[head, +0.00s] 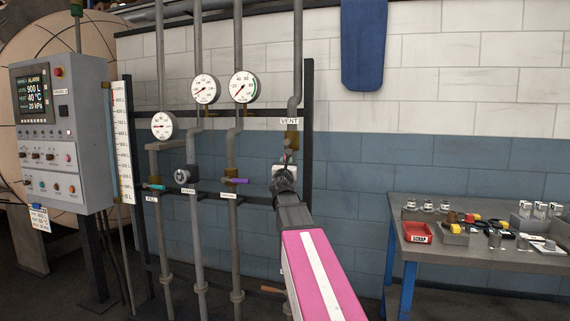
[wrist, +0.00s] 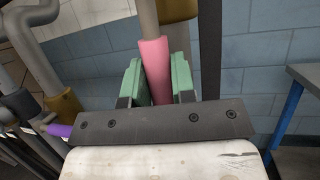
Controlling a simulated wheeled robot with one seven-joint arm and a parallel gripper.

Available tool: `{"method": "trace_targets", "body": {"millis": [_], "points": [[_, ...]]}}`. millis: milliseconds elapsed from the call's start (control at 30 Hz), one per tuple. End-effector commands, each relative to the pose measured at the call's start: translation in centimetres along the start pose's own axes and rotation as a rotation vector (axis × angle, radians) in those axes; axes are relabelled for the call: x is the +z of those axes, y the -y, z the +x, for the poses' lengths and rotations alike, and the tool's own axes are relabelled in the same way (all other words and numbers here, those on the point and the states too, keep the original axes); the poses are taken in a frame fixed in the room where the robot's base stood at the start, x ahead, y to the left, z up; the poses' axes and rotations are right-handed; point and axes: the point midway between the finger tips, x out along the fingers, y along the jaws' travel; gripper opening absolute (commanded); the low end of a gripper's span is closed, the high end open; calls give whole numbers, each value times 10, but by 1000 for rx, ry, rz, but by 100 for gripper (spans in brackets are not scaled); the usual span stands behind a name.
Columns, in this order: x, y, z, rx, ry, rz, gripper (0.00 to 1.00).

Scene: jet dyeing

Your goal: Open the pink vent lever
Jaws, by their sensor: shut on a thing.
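The pink vent lever (wrist: 155,55) stands between the two green finger pads of my gripper (wrist: 158,78) in the wrist view. The pads press on it from both sides, so my gripper is shut on it. In the head view my gripper (head: 284,168) is at the vent pipe (head: 297,60), just below the brass fitting (head: 292,141) and the VENT label (head: 289,121). The lever itself is hidden behind my gripper there, and I cannot tell its angle to the pipe.
To the left, other pipes carry a purple lever (head: 236,181), a teal lever (head: 154,187) and round gauges (head: 243,87). A control panel (head: 62,130) stands at far left. A workbench (head: 470,256) with tools stands at right. A blue cloth (head: 364,45) hangs above.

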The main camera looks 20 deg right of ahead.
Motion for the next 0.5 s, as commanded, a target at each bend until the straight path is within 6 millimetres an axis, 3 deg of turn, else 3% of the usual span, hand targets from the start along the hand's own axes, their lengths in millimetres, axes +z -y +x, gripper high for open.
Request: {"method": "trace_targets", "body": {"millis": [500], "points": [[0, 4, -2, 17, -10, -42, 0]]}}
